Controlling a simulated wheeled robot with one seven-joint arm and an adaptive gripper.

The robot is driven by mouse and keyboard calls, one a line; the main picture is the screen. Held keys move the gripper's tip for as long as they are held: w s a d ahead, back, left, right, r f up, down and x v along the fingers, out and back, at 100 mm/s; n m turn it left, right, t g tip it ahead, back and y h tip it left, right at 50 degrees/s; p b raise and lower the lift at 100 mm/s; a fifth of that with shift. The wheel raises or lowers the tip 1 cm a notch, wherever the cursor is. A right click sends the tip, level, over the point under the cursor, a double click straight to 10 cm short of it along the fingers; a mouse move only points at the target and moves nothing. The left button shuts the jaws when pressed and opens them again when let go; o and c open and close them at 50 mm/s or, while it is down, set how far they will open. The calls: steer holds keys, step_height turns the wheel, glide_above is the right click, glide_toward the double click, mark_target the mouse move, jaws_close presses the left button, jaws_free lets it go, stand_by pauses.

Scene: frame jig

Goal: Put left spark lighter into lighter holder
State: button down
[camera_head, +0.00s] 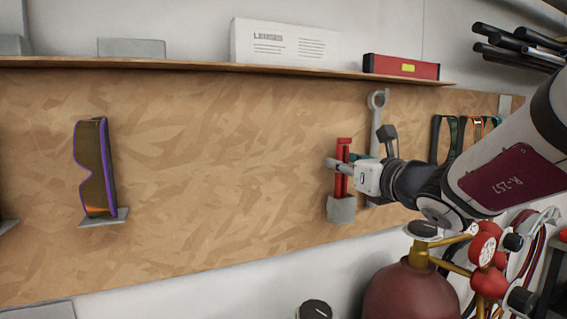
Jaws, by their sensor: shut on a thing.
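The red spark lighter (341,185) is upright in front of the wooden board. My gripper (338,165) reaches in from the right and is shut on the lighter around its upper half. The grey lighter holder (341,210) is on the board, and the lighter's lower end meets its top. I cannot tell how deep the lighter sits in the holder. My gripper's fingers hide part of the lighter.
A grey hooked tool (376,110) hangs just behind my gripper. Goggles (95,165) rest on a small shelf at left. A long shelf (200,66) with boxes runs above. A red cylinder (405,290) with gauges stands below my arm. The board's middle is clear.

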steer(key=c, duration=1.3)
jaws_free()
steer(key=shift+f, duration=0.1)
steer(key=shift+c, duration=0.2)
steer(key=v, duration=1.2)
